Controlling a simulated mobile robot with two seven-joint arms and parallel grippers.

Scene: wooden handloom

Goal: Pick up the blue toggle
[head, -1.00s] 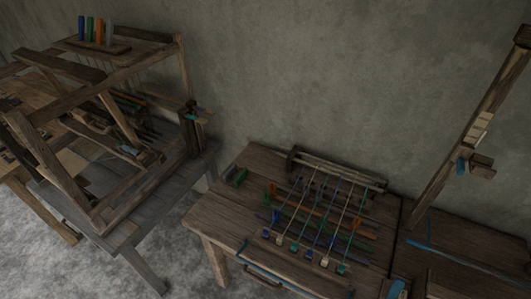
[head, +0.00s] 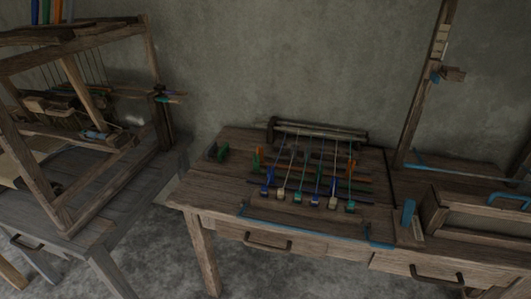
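Several small blue pieces are in view, and I cannot tell for sure which is the toggle. A blue block (head: 408,212) stands on the right part of the wooden table. Blue end pieces (head: 315,200) sit among green and white ones at the near ends of the stretched threads. A small blue piece (head: 435,76) is on the upright post at the right. Neither of my grippers shows in the head view.
The wooden table (head: 225,195) has drawers with handles and a long blue rod (head: 315,228) along its front edge. A wooden loom frame (head: 70,66) stands at the left on a grey table. An open wooden box (head: 475,218) sits at the right.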

